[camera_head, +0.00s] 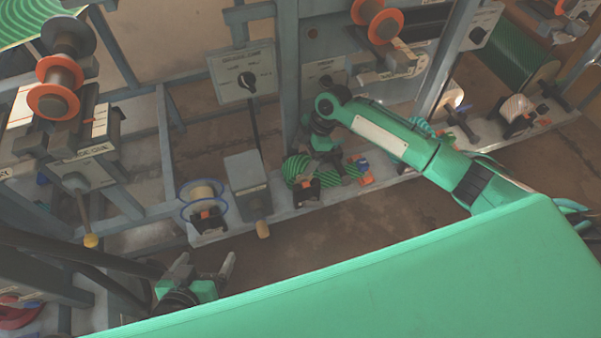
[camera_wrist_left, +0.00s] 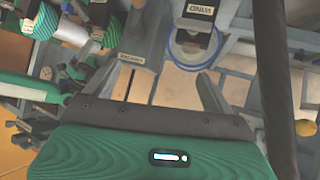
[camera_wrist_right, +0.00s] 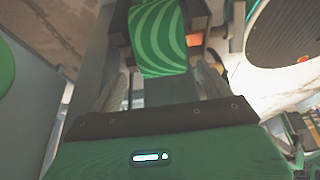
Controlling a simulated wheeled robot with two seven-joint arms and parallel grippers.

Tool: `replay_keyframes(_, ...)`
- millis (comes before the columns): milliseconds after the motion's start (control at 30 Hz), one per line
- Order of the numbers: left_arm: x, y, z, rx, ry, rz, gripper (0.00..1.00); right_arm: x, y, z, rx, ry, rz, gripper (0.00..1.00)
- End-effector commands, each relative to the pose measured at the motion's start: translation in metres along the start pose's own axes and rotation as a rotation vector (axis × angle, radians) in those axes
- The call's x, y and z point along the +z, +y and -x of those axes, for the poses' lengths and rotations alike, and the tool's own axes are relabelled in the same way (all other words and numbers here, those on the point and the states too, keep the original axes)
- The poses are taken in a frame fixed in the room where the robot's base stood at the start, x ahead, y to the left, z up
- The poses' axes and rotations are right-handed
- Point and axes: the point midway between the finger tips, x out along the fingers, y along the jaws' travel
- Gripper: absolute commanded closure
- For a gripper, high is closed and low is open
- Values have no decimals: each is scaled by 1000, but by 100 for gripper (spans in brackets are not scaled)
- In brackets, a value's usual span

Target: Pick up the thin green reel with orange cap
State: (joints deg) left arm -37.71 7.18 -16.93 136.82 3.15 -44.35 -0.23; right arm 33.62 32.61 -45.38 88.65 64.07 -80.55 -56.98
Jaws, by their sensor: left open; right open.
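A green striped reel (camera_wrist_right: 158,38) shows in the right wrist view, between black holder parts, with an orange piece at its right side. It lies just ahead of my open right gripper (camera_wrist_right: 160,85), apparently not gripped. In the head view, green striped reels (camera_head: 297,167) sit on the low shelf, partly hidden by my right arm; which is the thin one with the orange cap I cannot tell. My left gripper (camera_head: 205,270) is open and empty at the lower left, also seen in the left wrist view (camera_wrist_left: 170,85).
A blue-rimmed reel (camera_head: 204,203) and a grey box (camera_head: 247,178) stand left of the green reels on the shelf. A lever panel (camera_head: 245,72) and a blue-grey post (camera_head: 288,60) rise behind. Orange-flanged reels (camera_head: 54,88) are at left. Floor before the shelf is clear.

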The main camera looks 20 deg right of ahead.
Motion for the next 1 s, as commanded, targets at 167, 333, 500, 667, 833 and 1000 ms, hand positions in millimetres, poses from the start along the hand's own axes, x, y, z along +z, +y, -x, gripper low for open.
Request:
replay_keyframes(167,-1,10,-7,26,82,5,13,3,-4,-28,-2,0,1,20)
replay_keyframes(333,-4,15,-8,38,122,9,13,4,-4,-39,-1,-1,1,20)
replay_keyframes(500,-5,15,-8,39,126,9,13,3,-4,-39,0,-1,1,20)
replay_keyframes(667,-5,15,-8,39,125,9,13,3,-4,-39,0,-1,1,42)
replay_keyframes(833,-5,15,-8,39,125,9,13,3,-4,-38,0,-1,1,75)
replay_keyframes(1000,-5,15,-8,39,124,8,13,3,-4,-38,1,0,1,88)
